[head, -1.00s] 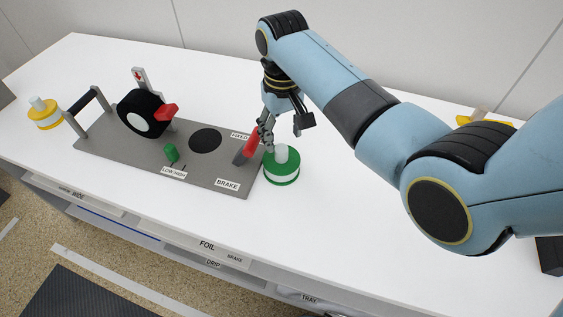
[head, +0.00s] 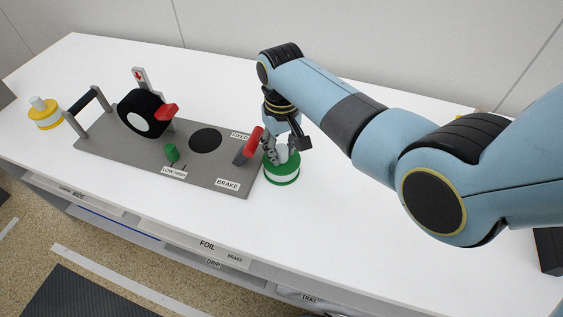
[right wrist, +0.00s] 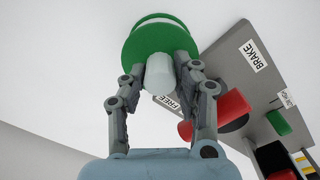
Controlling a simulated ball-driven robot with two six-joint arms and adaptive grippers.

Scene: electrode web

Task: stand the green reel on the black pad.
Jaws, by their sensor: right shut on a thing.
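The green reel (head: 281,172) stands on the white table just right of the grey plate. It has green flanges, a white band between them and a pale hub on top. The black pad (head: 205,139) is a round black disc on the plate, left of the red brake lever, and it is bare. My right gripper (head: 281,157) is at the reel's hub from above. In the right wrist view its fingers (right wrist: 160,75) are closed on the hub of the green reel (right wrist: 152,40). My left gripper is not in view.
The red lever (head: 254,141) stands at the plate's right end, close beside my right gripper. A black roll (head: 139,112), a green knob (head: 171,152) and a black bar are on the grey plate (head: 205,172). A yellow reel (head: 44,115) stands far left. The front right of the table is clear.

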